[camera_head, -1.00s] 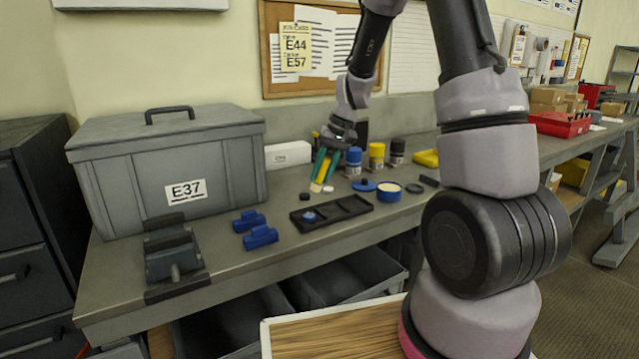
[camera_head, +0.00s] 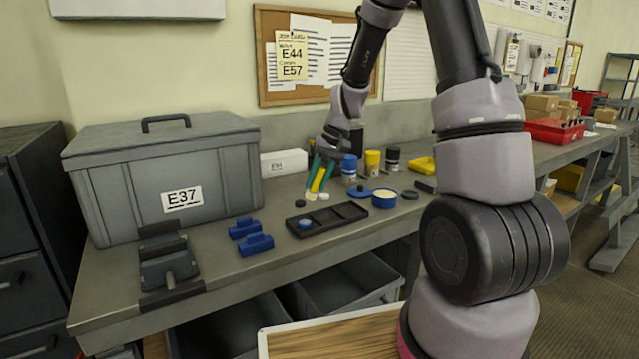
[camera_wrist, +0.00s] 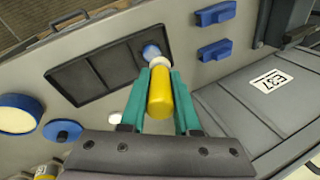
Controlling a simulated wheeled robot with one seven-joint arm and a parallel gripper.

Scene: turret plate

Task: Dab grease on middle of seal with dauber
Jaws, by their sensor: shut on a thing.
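My gripper (camera_head: 318,178) has green fingers and is shut on a yellow dauber (camera_wrist: 160,93) with a pale round tip. The dauber points down, and its tip is above the bench behind the black tray (camera_head: 341,220). In the wrist view the tip overlaps the edge of a small blue round part (camera_wrist: 151,51) in the tray's end compartment; I cannot tell whether they touch. The blue part also shows in the head view (camera_head: 305,224). An open blue tin (camera_head: 385,199) of cream-coloured grease stands right of the tray. I cannot tell for certain which part is the seal.
A blue lid (camera_head: 360,192), a white disc (camera_head: 323,196) and a small black disc (camera_head: 300,203) lie near the tray. Two blue blocks (camera_head: 256,244), a grey fixture (camera_head: 168,262) and a large grey case (camera_head: 165,180) stand left. Capped bottles (camera_head: 372,162) stand behind.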

